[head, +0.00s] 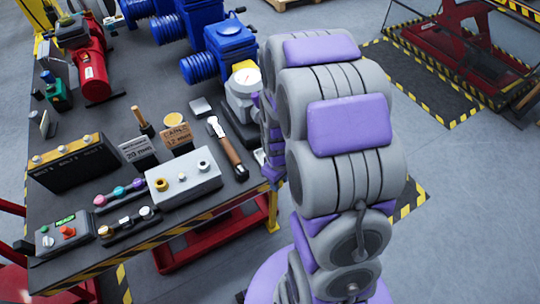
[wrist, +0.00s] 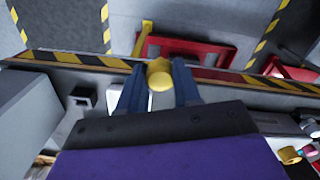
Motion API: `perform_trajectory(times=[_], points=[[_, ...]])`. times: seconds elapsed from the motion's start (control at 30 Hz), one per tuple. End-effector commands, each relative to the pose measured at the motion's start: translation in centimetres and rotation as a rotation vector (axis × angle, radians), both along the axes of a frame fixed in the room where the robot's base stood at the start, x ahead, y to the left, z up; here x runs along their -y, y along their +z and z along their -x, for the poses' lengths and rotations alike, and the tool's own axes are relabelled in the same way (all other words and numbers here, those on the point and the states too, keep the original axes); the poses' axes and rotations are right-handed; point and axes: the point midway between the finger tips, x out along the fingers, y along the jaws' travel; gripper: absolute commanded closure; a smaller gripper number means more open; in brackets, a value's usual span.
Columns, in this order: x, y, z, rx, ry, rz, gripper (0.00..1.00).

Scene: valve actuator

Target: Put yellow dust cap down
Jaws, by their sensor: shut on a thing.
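The yellow dust cap (wrist: 159,74) is between the two dark blue fingers of my gripper (wrist: 160,84) in the wrist view. The gripper is shut on it. A white piece (wrist: 130,102) lies on the table just left of and below the cap in the wrist view; whether it touches the cap I cannot tell. In the head view my arm covers the gripper and the cap. The dark table top (head: 110,105) shows beside my arm, and my gripper is near its right edge.
Blue actuators (head: 220,50) and a red cylinder (head: 92,65) stand farther back. A yellow-black striped edge (wrist: 75,58) bounds the table.

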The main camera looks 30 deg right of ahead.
Motion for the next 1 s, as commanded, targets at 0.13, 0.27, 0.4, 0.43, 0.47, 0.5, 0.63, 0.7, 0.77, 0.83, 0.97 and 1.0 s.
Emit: perform_trajectory(times=[0.13,0.27,0.4,0.43,0.47,0.5,0.63,0.7,0.77,0.83,0.97,1.0], points=[[0.9,-0.5,-3.1,0.002,-0.001,0.0,1.0],[1.8,-0.8,-5.6,0.002,-0.001,0.0,1.0],[2.6,-0.9,-8.2,0.005,-0.002,0.001,1.0],[2.8,-1.0,-8.9,0.006,-0.002,0.002,1.0],[3.0,-1.0,-9.4,0.005,-0.002,0.001,1.0],[3.2,-1.2,-10.0,0.001,-0.002,0.001,1.0],[3.8,-1.2,-12.1,0.005,-0.001,0.001,1.0],[4.0,-1.3,-12.6,0.001,-0.001,0.001,1.0],[4.1,-1.3,-13.0,0.001,0.0,0.001,1.0],[4.2,-1.3,-13.3,0.001,0.0,0.001,1.0],[4.4,-1.3,-13.9,0.004,-0.001,0.001,1.0],[4.4,-1.8,-14.0,0.001,0.0,0.001,1.0]])
